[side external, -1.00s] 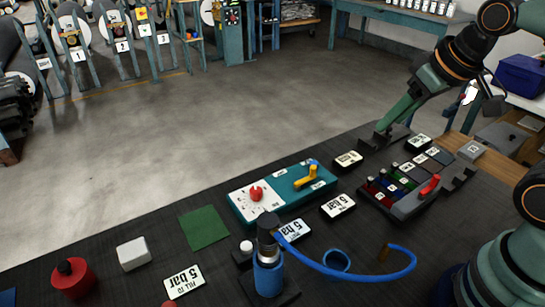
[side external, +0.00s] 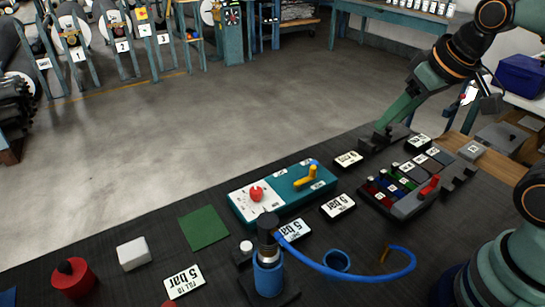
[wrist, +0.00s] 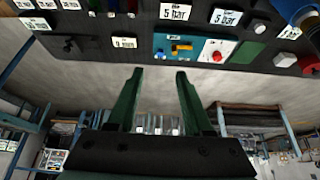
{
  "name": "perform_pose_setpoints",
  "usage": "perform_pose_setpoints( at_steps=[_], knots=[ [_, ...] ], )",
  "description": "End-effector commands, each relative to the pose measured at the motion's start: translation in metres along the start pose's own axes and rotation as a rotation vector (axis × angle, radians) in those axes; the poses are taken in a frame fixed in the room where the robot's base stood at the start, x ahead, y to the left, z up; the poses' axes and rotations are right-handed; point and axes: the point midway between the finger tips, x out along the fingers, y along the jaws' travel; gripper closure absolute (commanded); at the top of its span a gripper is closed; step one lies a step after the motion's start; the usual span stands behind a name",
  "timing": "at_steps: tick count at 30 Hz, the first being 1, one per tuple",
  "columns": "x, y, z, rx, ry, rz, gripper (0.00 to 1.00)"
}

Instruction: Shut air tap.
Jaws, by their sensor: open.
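The tap is probably the yellow lever (side external: 305,179) on the right half of a teal and white panel (side external: 285,205). The lever also shows in the wrist view (wrist: 181,47), beyond the fingertips. A round red knob (side external: 257,192) sits on the panel's white half. My gripper (side external: 386,128) is at the far edge of the dark table, behind and to the right of the panel, apart from the lever. In the wrist view its two green fingers (wrist: 158,72) stand wide apart with nothing between them. Lettering on the panel is too small to read.
A tray of coloured parts with a red handle (side external: 431,186) stands right of the panel. A blue cylinder (side external: 268,275) with a looping blue hose (side external: 340,273) is in front. Several label cards, a green mat (side external: 204,227) and a white block (side external: 134,253) lie around. Open floor lies behind.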

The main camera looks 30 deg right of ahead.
Motion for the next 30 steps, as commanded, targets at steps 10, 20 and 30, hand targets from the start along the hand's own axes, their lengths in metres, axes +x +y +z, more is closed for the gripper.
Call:
perform_pose_setpoints(
  at_steps=[10, 20, 30],
  knots=[
    [0.025, -0.014, -0.045, 0.332, -0.178, 0.022, 0.49],
    [0.086, -0.035, -0.084, 0.714, -0.357, 0.133, 0.49],
    [0.133, -0.048, -0.094, 0.935, -0.439, 0.238, 0.49]
  ],
)
